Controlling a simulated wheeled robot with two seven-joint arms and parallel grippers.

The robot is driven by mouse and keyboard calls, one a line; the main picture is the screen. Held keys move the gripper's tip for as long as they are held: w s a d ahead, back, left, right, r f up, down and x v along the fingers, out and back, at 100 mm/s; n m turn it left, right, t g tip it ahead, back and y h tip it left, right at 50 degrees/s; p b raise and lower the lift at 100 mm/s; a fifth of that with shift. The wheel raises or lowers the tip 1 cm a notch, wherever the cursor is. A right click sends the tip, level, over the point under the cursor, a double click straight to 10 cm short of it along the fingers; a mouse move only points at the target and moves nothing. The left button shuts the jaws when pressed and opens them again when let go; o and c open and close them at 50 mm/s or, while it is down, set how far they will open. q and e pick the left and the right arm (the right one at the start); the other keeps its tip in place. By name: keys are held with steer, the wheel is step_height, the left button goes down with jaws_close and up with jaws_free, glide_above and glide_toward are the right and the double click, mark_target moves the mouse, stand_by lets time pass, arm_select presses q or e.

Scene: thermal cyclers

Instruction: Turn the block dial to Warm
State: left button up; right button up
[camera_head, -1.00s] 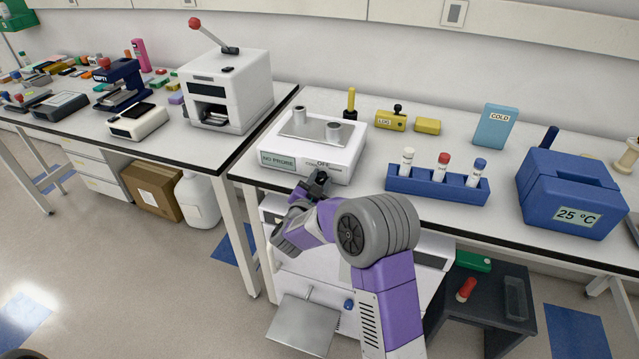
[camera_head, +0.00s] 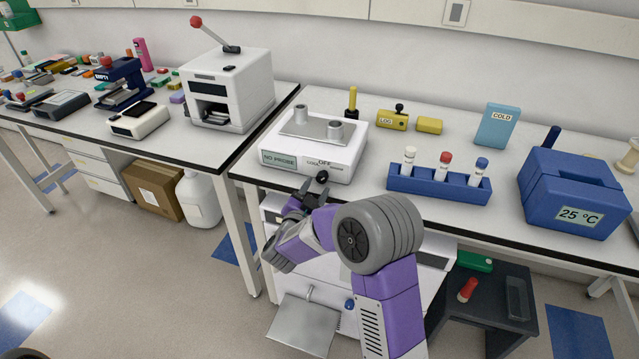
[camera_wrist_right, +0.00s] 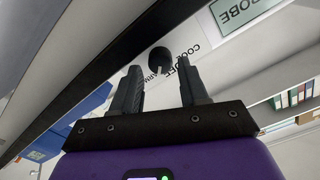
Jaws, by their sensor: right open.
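The block dial (camera_head: 322,177) is a small black knob on the front of the white heating block (camera_head: 345,160). Labels for cool, OFF and warm stand around it; which one it points to is too small to tell. A green display (camera_head: 279,160) left of it reads NO PROBE. My right gripper (camera_head: 311,192) is open and empty, just below and in front of the dial, apart from it. In the right wrist view the dial (camera_wrist_right: 159,60) shows beyond and between the two spread fingertips. My left gripper is not in view.
Two grey cylinders stand on the block's top plate. A blue rack (camera_head: 425,185) with several capped tubes stands right of it, and a blue 25 °C box (camera_head: 570,185) farther right. The bench's black front edge (camera_head: 400,204) runs close under the gripper. A white press machine (camera_head: 228,88) stands left.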

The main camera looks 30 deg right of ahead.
steer(key=shift+v, duration=1.65)
steer(key=shift+w, duration=0.1)
steer(key=s+a+f+n+g+y+p, duration=0.15)
steer(key=s+a+f+n+y, duration=0.3)
steer(key=f, duration=0.65)
steer(key=s+a+f+n+g+y+p, duration=0.1)
steer(key=a+f+n+y+p, duration=0.25)
steer(key=a+f+y, duration=0.5)
steer(key=s+a+f+n+g+y+p, duration=0.1)
steer(key=s+a+f+n+g+y, duration=0.1)
steer(key=s, duration=0.8)
steer(key=s+a+f+n+g+y+p, duration=0.1)
steer(key=s+a+f+g, duration=0.4)
steer(key=s, duration=0.6)
step_height(320, 180, down, 2)
steer(key=shift+f+n+g+y, duration=0.25)
steer(key=shift+n+g+y, duration=0.55)
steer(key=shift+g+y, duration=0.15)
steer(key=shift+s+d, duration=0.1)
